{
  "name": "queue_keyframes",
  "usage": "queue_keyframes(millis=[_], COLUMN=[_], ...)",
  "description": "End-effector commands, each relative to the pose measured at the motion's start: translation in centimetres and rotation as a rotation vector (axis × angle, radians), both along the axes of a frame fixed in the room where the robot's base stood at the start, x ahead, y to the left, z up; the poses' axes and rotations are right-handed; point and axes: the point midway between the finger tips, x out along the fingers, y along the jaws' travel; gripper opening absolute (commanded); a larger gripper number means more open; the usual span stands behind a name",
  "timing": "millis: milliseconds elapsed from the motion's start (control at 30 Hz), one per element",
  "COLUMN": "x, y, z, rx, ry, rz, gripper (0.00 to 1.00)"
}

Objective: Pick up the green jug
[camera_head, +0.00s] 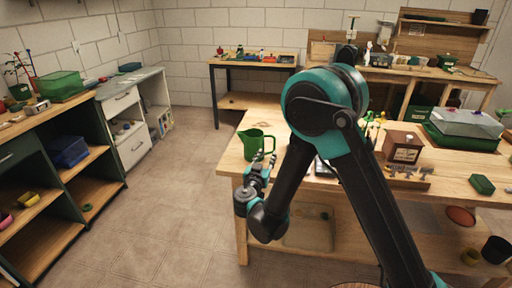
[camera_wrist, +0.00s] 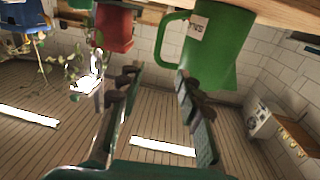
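The green jug (camera_head: 253,144) stands upright at the left end of the wooden table (camera_head: 285,122), its handle to the right in the head view. In the wrist view, which is upside down, the jug (camera_wrist: 218,45) shows a small white label and its handle on the left. My gripper (camera_head: 263,172) is close in front of the jug, at the table's left edge. In the wrist view its two fingers (camera_wrist: 155,78) are wide apart with nothing held between them. The handle lies beyond the fingertips, closer to the right finger. I cannot tell whether that finger touches the jug.
A brown box (camera_head: 402,147) and a clear-lidded green tray (camera_head: 465,122) stand right of my arm on the table. The wrist view shows a red container (camera_wrist: 115,28) and a leafy plant (camera_wrist: 70,68) beyond the left finger. The floor (camera_head: 165,190) left of the table is clear.

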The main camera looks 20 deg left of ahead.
Motion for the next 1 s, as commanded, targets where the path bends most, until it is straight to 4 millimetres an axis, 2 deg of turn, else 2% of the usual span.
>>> queue_keyframes(millis=[100,300,667,900,1000], x=[2.5,5.8,8.0,11.4,12.1], y=[0.2,0.7,0.9,1.1,1.3], z=[0.0,0.0,0.0,-0.1,-0.1], rx=[0.0,-0.001,-0.001,-0.001,-0.001], ry=[0.0,0.001,0.001,0.001,0.001], rz=[-0.004,-0.003,-0.002,-0.002,-0.001], gripper=[0.36,0.36,0.36,0.36,0.36])
